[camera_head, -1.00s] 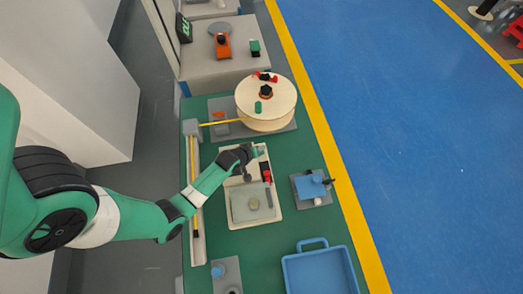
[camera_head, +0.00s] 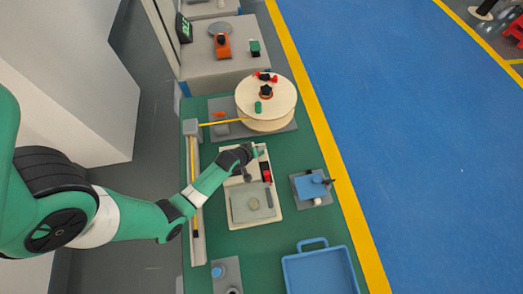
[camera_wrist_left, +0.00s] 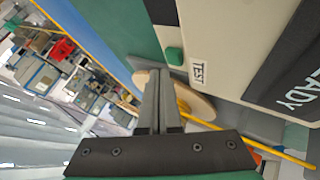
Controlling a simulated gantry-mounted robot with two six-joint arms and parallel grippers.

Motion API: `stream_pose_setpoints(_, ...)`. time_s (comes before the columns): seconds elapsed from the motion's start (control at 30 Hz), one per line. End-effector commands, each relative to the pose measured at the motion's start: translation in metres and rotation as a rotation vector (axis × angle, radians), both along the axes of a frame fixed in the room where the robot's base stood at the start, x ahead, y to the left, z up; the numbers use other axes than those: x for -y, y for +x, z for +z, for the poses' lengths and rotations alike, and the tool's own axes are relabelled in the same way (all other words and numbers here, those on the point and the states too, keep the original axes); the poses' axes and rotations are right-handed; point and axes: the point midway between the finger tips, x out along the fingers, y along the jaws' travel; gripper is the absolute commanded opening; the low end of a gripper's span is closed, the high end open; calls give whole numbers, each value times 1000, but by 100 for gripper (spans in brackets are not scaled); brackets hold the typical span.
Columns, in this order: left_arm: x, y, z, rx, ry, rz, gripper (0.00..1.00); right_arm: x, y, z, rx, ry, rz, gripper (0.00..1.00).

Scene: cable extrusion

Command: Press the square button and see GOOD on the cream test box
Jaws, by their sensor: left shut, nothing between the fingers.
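The cream test box (camera_head: 277,207) lies on the green bench, with a grey plate on its near part. In the left wrist view its cream face (camera_wrist_left: 222,65) carries a TEST label (camera_wrist_left: 199,73) and a green square button (camera_wrist_left: 175,56). A dark display (camera_wrist_left: 292,75) there shows white letters ending in "ADY", cut off by the frame edge. My left gripper (camera_head: 257,152) is over the far end of the box. In the left wrist view its fingers (camera_wrist_left: 164,76) are shut and empty, with the tips close to the button. I cannot tell whether they touch it. My right gripper is out of view.
A wooden reel (camera_head: 283,96) with yellow cable stands behind the box. A grey fixture with a blue block (camera_head: 309,187) is at the right. A blue tray (camera_head: 320,272) is at the front right. A long grey rail (camera_head: 198,232) runs along the left edge.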

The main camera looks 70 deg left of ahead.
Motion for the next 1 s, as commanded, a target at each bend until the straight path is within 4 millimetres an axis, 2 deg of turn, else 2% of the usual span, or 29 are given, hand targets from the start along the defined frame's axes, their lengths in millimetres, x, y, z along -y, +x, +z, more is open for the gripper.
stream_pose_setpoints(1.0, 0, 0, -10, 0, 0, 0, 0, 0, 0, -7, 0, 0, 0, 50)
